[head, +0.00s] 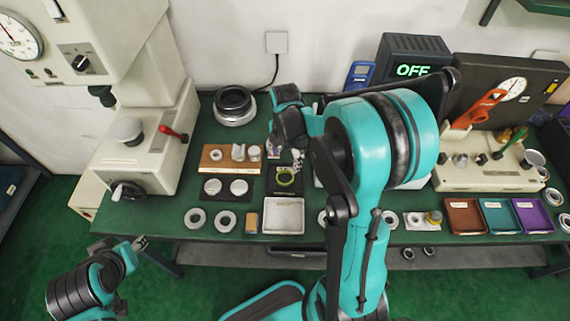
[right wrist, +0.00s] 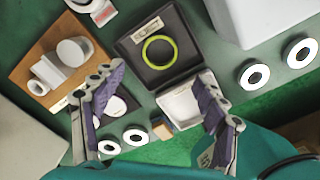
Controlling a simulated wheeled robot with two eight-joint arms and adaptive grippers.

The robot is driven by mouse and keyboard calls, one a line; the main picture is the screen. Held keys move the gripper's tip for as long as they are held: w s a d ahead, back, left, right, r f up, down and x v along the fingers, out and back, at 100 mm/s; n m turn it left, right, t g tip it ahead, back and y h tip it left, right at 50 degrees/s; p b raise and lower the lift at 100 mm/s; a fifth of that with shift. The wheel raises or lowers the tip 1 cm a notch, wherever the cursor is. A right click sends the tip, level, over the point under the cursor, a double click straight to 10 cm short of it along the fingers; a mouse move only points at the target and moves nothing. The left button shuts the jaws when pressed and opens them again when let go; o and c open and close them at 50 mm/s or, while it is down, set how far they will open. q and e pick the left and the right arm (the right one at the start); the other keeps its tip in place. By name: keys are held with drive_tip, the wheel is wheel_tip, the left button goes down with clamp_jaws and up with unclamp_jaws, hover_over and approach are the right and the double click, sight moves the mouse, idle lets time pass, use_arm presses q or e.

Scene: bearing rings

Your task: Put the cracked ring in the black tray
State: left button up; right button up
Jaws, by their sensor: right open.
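The black tray (head: 284,192) lies mid-table and also shows in the right wrist view (right wrist: 150,75). A yellow-green ring (right wrist: 159,52) lies inside it, with a label strip at the back. Several pale metal rings lie along the table's front, including one ring (head: 196,218) at left, a second (head: 225,221) beside it, and one (right wrist: 254,74) at right in the wrist view. I cannot tell which ring is cracked. My right gripper (right wrist: 160,78) is open and empty above the black tray's near side. My left gripper (head: 140,243) is off the table's front left; its jaw opening is unclear.
A white tray (head: 284,217) and a tan block (head: 251,223) stand in front of the black tray. A wooden board (head: 232,154) with metal parts is to its left. A large press (head: 145,145) stands far left. Brown, teal and purple trays (head: 465,218) lie right.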

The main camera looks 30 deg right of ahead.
drive_tip(key=s+a+r+m+t, duration=0.7)
drive_tip(key=s+a+r+m, duration=0.3)
drive_tip(key=m, duration=1)
wheel_tip(320, 180, up, 2)
drive_tip(key=shift+s+a+r+m, duration=0.2)
drive_tip(key=shift+s+a+m, duration=0.1)
drive_tip(key=shift+s, duration=0.2)
drive_tip(key=shift+f+b, duration=0.45)
drive_tip(key=shift+f, duration=0.3)
